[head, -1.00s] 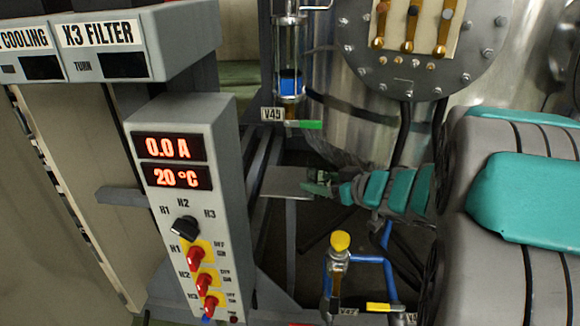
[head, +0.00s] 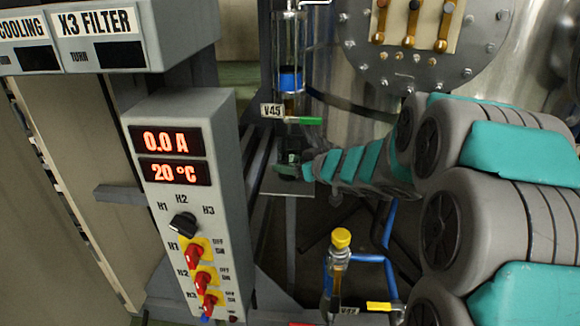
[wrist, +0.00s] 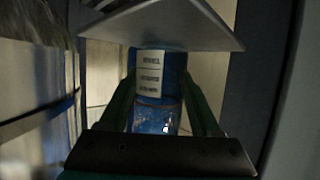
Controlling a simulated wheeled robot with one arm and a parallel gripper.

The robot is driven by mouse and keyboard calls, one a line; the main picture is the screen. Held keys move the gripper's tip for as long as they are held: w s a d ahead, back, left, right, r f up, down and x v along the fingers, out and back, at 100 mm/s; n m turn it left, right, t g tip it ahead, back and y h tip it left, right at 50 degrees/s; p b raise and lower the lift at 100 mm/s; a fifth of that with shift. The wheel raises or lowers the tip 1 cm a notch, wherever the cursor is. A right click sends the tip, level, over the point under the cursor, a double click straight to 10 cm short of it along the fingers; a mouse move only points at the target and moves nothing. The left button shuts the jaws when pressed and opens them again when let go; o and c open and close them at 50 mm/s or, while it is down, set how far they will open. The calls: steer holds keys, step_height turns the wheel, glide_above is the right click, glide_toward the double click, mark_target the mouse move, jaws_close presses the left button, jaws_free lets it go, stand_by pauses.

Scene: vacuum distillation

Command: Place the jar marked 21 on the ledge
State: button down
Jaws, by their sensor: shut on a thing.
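In the wrist view the jar (wrist: 150,119) has a blue body, a pale label with several dark lines of print too blurred to read, and a clearer part at its lower end in the picture. My gripper (wrist: 158,92) is shut on it, one green finger on each side. The ledge, a flat grey plate (wrist: 172,25), crosses the top of the wrist view and overlaps the jar's end there. In the head view the ledge (head: 272,188) lies right of the control box, with my gripper (head: 290,163) over it. The jar is hard to make out there; contact with the ledge cannot be told.
The control box (head: 190,195) with red switches stands left of the ledge. A V45 valve with a green handle (head: 303,121) is just above my gripper. A yellow-capped valve (head: 340,238) and blue pipes are below right. The steel tank (head: 350,130) is behind.

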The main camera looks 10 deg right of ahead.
steer(key=shift+f, duration=0.2)
steer(key=shift+c, duration=0.5)
jaws_free()
steer(key=shift+s+r, duration=0.1)
steer(key=shift+r, duration=0.15)
steer(key=p+v, duration=0.2)
steer(key=v, duration=0.9)
steer(key=shift+s+d, duration=0.25)
steer(key=shift+s, duration=0.1)
